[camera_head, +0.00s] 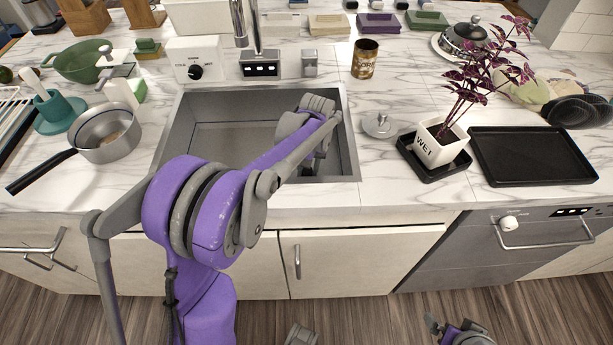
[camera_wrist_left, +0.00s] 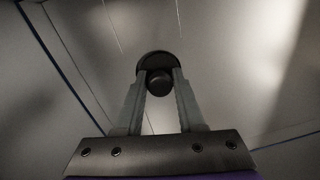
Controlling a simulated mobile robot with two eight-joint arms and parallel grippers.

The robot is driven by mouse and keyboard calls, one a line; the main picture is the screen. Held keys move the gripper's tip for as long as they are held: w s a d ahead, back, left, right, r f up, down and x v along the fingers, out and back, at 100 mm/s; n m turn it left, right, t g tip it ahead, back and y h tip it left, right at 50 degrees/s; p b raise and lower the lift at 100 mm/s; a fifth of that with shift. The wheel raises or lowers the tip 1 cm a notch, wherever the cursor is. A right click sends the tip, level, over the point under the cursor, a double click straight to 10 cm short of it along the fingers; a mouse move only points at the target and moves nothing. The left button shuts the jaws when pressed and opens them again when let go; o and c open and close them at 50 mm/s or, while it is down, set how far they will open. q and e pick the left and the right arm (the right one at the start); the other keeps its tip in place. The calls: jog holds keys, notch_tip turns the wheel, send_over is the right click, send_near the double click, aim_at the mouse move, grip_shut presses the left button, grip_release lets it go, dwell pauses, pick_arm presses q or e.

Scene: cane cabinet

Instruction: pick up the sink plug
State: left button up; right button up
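The sink plug (camera_wrist_left: 158,62), a dark round disc with a rounded knob, shows in the left wrist view at the tips of my left gripper (camera_wrist_left: 159,82). The two grey fingers sit on either side of the knob, with no clear gap, so the gripper looks shut on it. In the head view my left arm reaches into the right part of the steel sink (camera_head: 218,138). The arm hides the plug there and most of the gripper. My right gripper cannot be made out; only small arm parts show at the bottom edge.
The sink's walls and front rim surround the left gripper. A tap (camera_head: 240,25) stands behind. A round metal lid-like disc (camera_head: 380,125), a potted plant (camera_head: 440,143) and a black tray (camera_head: 530,155) lie to the right. A saucepan (camera_head: 107,134) stands left.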

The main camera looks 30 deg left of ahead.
pick_arm(q)
grip_shut()
notch_tip(320, 180, up, 9)
jog(key=shift+r+p, duration=0.2)
jog(key=shift+p, duration=0.15)
jog(key=shift+f+b, duration=0.3)
jog(key=shift+f, duration=0.05)
jog(key=shift+m+h, duration=0.6)
jog(key=shift+m, duration=0.1)
jog(key=shift+f+b, duration=1.4)
jog(key=shift+f, duration=1.2)
